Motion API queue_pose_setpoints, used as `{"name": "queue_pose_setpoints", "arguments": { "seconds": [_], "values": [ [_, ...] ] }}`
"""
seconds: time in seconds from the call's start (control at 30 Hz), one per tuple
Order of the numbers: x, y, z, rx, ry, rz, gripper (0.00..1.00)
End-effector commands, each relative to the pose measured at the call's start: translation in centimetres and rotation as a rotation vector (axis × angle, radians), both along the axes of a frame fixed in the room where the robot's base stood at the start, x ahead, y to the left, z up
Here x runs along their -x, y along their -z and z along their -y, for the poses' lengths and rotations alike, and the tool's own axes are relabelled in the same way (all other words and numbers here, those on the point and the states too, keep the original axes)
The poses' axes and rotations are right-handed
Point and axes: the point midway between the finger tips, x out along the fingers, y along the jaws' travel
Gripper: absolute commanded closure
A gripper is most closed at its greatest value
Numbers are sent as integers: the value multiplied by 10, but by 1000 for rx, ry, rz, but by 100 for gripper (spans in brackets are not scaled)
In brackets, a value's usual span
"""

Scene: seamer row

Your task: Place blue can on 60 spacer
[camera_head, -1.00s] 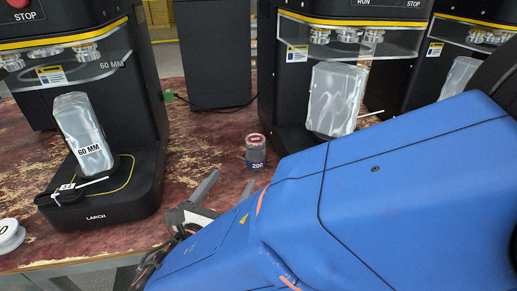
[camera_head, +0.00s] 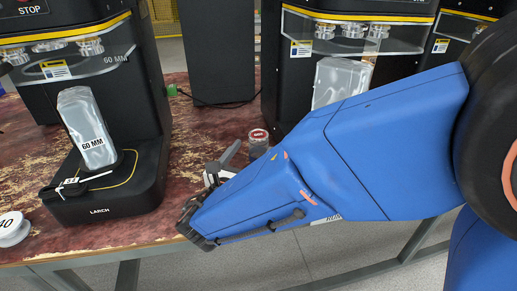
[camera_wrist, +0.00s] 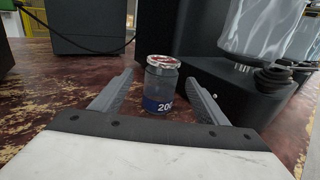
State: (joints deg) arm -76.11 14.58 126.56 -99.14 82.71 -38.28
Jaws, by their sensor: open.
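The can (camera_head: 258,143) is a small cylinder with a red and white lid, standing on the worn red table. Its blue band marked 200 shows in the wrist view (camera_wrist: 160,88); in the head view my arm hides its lower part. My gripper (camera_wrist: 160,82) is open, with its fingers pointing at the can from both sides. The can stands upright around the fingertips, with no clear contact. A silvery wrapped piece marked 60 MM (camera_head: 86,125) stands, slightly tilted, on the base of the LARCH machine at left. I cannot tell whether the 60 spacer is under this wrap.
A white disc marked 40 (camera_head: 12,229) lies at the table's left front. The black LARCH machine (camera_head: 150,180) is at left. A second machine with a wrapped piece (camera_head: 336,80) stands behind the can, close to its right. Bare table lies left of the can.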

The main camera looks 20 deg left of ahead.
Motion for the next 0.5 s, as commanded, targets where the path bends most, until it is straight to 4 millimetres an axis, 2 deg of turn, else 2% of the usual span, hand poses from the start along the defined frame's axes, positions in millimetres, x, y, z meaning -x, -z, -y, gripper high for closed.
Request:
{"name": "queue_pose_setpoints", "arguments": {
  "seconds": [0.17,0.4,0.5],
  "values": [
    [-13,1,3,0,4,0,32],
    [-44,3,5,-1,4,0,32],
    [-50,3,5,0,2,0,32]
  ]
}}
